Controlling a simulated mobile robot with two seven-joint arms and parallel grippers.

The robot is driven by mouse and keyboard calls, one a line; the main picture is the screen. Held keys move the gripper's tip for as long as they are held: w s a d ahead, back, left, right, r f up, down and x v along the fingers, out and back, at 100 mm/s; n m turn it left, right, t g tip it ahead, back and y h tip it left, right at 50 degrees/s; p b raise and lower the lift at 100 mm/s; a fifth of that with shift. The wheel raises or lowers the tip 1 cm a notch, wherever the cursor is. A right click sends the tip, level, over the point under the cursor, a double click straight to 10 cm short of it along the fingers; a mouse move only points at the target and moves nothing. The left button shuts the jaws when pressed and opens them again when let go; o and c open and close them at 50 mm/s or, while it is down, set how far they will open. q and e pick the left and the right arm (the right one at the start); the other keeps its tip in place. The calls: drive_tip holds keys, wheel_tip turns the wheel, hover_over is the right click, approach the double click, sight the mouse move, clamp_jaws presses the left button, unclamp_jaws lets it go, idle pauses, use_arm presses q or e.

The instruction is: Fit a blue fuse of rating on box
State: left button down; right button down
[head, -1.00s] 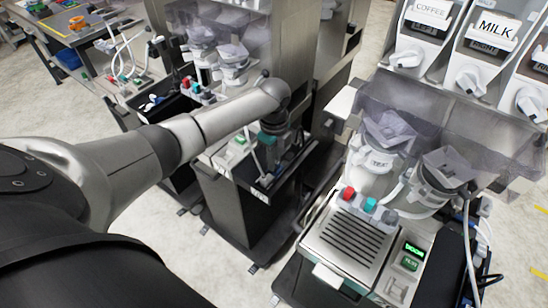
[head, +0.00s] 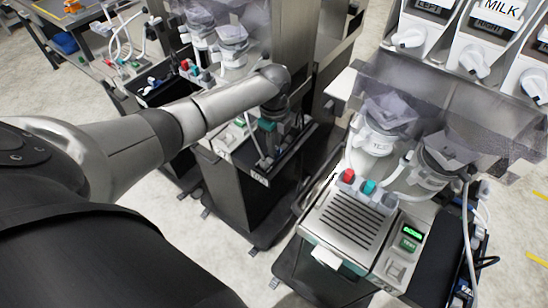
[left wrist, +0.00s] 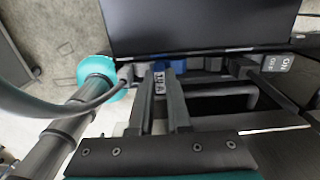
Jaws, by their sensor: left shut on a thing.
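My left gripper (left wrist: 160,98) is shut on a fuse (left wrist: 159,82) with a pale rating label. The label is sideways and too small to read surely. Blue shows just beyond the fingertips in the left wrist view; I cannot tell which part belongs to the held fuse. The fingers point at the edge of a dark box (left wrist: 200,25). I cannot tell whether the fuse touches it. In the head view my left arm reaches over the dark middle cabinet (head: 237,200), with the hand hanging down at its right side; the fingertips are hard to make out there. My right gripper is not in view.
An ON/OFF switch plate (left wrist: 277,63) is right of the fingers. A dispenser with red, teal and grey knobs (head: 369,187) and a lit green display (head: 412,231) stands at the right. Another dispenser (head: 232,48) stands behind my arm. Pale floor (head: 225,245) shows between units.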

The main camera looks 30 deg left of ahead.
use_arm(q)
drive_tip(key=shift+f+b, duration=0.3)
drive_tip(key=shift+f, duration=0.35)
idle(1.0)
drive_tip(key=c, duration=0.6)
unclamp_jaws()
wheel_tip(320, 180, up, 7)
drive_tip(key=p, duration=0.7)
drive_tip(key=shift+r+p, duration=0.1)
drive_tip(key=shift+p, duration=0.3)
